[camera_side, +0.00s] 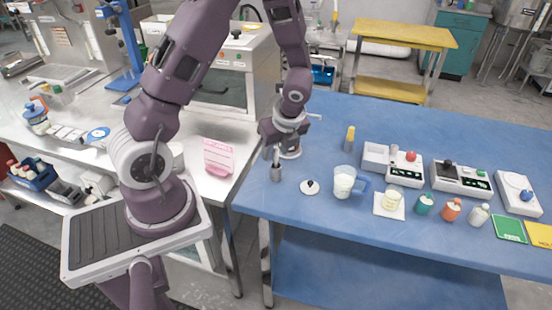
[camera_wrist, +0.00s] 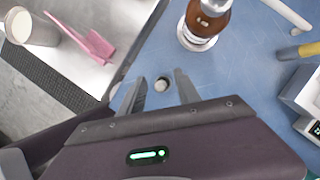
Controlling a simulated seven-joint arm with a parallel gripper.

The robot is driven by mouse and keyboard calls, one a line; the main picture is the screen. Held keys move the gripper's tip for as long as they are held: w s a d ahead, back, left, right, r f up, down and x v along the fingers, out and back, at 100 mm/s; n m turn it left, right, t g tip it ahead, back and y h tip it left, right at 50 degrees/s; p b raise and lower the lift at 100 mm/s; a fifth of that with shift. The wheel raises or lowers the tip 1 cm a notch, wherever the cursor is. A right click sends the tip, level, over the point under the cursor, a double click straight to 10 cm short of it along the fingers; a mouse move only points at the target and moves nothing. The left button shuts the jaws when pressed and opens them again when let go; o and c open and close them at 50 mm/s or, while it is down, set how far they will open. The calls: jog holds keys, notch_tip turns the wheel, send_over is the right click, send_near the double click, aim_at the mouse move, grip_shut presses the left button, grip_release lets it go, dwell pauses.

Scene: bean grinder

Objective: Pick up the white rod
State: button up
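A white rod (camera_wrist: 287,14) lies on the blue table at the top right of the wrist view, cut off by the frame edge. In the side view I cannot make it out for certain. My gripper (camera_wrist: 160,88) is open, its two fingers apart and pointing down. It also shows in the side view (camera_side: 272,153), low over the table's left end. A small grey cylinder (camera_wrist: 161,84) stands between or just below the fingers; I see no grip on it. It also shows in the side view (camera_side: 276,173). The rod is well away from the fingers.
An amber vessel with a silver base (camera_wrist: 203,22) stands near the gripper. Instruments and bottles fill the table's right. A pink dustpan (camera_side: 218,157) is left.

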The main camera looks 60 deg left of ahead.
grip_shut()
